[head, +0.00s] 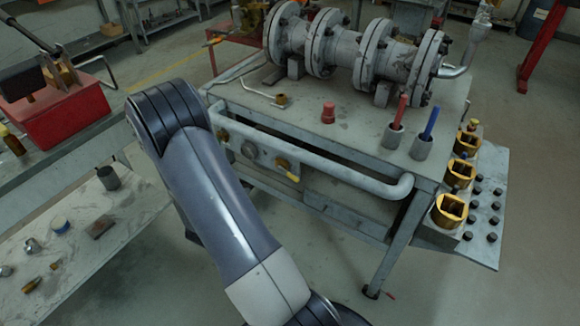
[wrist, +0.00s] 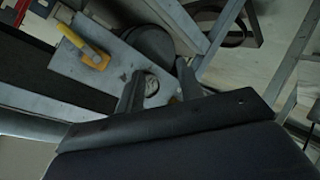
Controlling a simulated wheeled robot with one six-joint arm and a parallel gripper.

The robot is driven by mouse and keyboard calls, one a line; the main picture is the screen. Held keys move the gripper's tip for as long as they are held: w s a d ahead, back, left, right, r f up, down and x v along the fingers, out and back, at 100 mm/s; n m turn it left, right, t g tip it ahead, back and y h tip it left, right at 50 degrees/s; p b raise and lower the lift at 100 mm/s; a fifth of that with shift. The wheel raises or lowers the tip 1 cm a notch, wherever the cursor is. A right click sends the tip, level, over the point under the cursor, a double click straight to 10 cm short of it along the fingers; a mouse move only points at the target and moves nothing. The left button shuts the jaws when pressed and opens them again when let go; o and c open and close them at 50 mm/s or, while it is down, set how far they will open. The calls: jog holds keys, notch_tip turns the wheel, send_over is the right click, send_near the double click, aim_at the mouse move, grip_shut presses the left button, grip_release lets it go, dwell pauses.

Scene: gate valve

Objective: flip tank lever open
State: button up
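A small yellow lever (head: 293,177) sits at the right end of the row of fittings on the bench's front side. In the wrist view a yellow lever (wrist: 88,50) lies on a grey plate (wrist: 75,68), to the upper left of my gripper. My gripper (wrist: 158,72) has its two fingers apart, with a round light fitting (wrist: 151,86) showing between them. I see nothing clearly gripped. The yellow lever is outside the fingers. In the head view my arm hides my gripper. I cannot tell whether the lever is open or closed.
A grey pipe rail (head: 330,172) runs along the bench front near the lever. A large flanged pipe assembly (head: 345,50) stands on the bench top (head: 300,110). A red toolbox (head: 55,108) is on the left table. Yellow sockets (head: 450,210) stand on the right shelf.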

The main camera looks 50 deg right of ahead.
aim_at(292, 178)
jog(key=s+d+r+g+h+p, duration=0.3)
jog(key=s+d+g+h, duration=0.15)
jog(key=s, duration=0.25)
jog(key=b+x, duration=0.1)
jog(key=x, duration=0.9)
jog(key=shift+d+b, duration=0.25)
jog(key=shift+b, duration=0.1)
jog(key=shift+s, duration=0.15)
jog(key=shift+c, duration=0.2)
grip_shut()
